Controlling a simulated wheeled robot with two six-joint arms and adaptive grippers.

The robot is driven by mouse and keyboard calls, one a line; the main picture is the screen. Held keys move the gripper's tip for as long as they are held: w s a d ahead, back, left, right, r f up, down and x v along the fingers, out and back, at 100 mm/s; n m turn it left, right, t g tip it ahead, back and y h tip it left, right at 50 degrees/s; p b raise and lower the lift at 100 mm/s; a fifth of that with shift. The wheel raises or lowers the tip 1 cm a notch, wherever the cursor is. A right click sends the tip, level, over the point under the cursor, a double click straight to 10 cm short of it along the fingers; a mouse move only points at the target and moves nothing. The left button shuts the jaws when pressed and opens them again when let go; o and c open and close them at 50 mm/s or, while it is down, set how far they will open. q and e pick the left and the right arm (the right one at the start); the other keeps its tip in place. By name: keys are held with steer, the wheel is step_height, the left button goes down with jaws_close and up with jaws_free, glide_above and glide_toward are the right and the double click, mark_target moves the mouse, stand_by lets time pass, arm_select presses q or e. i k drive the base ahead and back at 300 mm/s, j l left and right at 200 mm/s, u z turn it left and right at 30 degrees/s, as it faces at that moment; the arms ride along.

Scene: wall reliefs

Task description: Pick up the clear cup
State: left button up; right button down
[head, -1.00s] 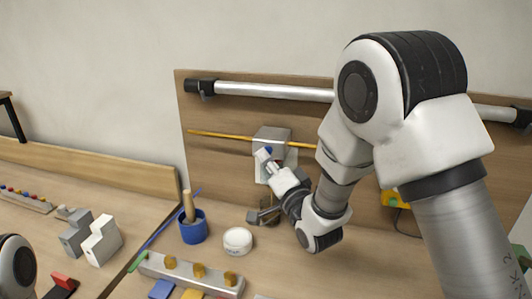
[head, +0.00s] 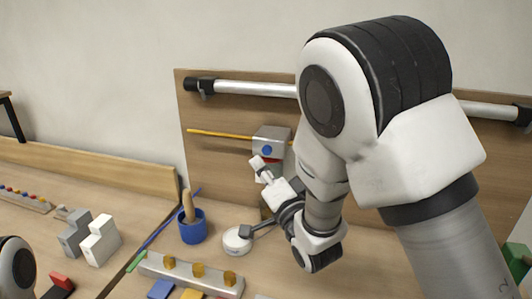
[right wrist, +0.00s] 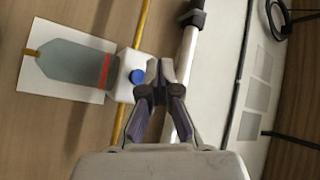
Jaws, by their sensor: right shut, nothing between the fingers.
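I see no clear cup in either view. My right gripper (head: 259,164) is shut and empty, in front of the board on the wall. It also shows in the right wrist view (right wrist: 154,64), with its fingertips together. They appear close to the grey box with a blue button (head: 267,139), which is also in the right wrist view (right wrist: 127,88); I cannot tell if they touch. A blue opaque cup (head: 193,232) with a wooden stick in it stands on the table. Only part of my left arm shows at the lower left, and its gripper is out of view.
The wooden board (head: 225,115) carries a silver rail (head: 250,89) and a yellow rod (head: 215,134). A white round container (head: 236,242), a grey block with yellow pegs (head: 190,275) and grey and white step blocks (head: 100,241) are on the table. My right arm hides much of the board.

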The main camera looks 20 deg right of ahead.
mark_target(265, 212)
steer(key=k+j, duration=0.2)
steer(key=k, duration=0.3)
steer(key=k+j, duration=0.2)
steer(key=k, duration=0.25)
